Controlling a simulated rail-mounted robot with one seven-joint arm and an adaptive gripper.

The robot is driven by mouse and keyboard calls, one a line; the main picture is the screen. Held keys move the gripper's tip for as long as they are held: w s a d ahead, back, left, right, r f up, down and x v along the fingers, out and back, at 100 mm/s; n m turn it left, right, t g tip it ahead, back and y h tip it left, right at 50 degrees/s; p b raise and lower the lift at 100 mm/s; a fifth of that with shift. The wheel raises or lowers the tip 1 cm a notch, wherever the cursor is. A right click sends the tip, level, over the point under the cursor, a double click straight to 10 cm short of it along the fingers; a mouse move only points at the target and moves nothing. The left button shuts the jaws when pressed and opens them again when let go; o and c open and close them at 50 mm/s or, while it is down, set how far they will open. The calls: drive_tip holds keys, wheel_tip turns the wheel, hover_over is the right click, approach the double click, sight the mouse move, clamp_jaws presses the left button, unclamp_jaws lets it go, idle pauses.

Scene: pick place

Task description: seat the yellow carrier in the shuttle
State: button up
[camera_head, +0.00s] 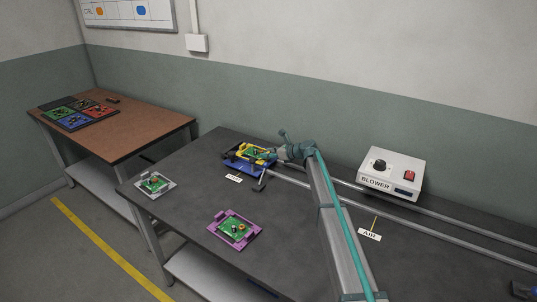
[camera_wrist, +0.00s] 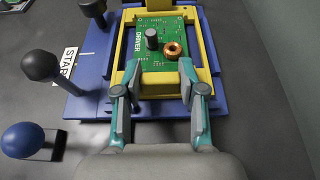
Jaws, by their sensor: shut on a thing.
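The yellow carrier (camera_head: 238,149) is a frame with a green circuit board in it. The wrist view shows this carrier (camera_wrist: 205,50) with the board (camera_wrist: 165,60), which bears a grey cylinder and a copper ring. The blue shuttle (camera_head: 262,172) lies directly under the carrier, and its blue base also shows in the wrist view (camera_wrist: 90,95). My gripper (camera_wrist: 160,98) is shut on the carrier's near end, one finger at each side; it also shows in the head view (camera_head: 276,153). I cannot tell whether the carrier rests fully down in the shuttle.
Dark knobs (camera_wrist: 38,66) and a blue ball knob (camera_wrist: 22,140) stand left of the shuttle. Two rails (camera_head: 400,205) run right, past a blower box (camera_head: 392,170). A grey carrier (camera_head: 154,185) and a purple carrier (camera_head: 234,230) lie on the dark table, with clear surface between.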

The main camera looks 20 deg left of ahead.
drive_tip(key=o, duration=1.2)
drive_tip(key=shift+o, duration=0.2)
drive_tip(key=c, duration=0.3)
drive_tip(key=shift+c, duration=0.2)
drive_tip(key=shift+r, duration=0.1)
drive_tip(key=shift+r+p, duration=2.2)
drive_tip(key=shift+r, duration=1.25)
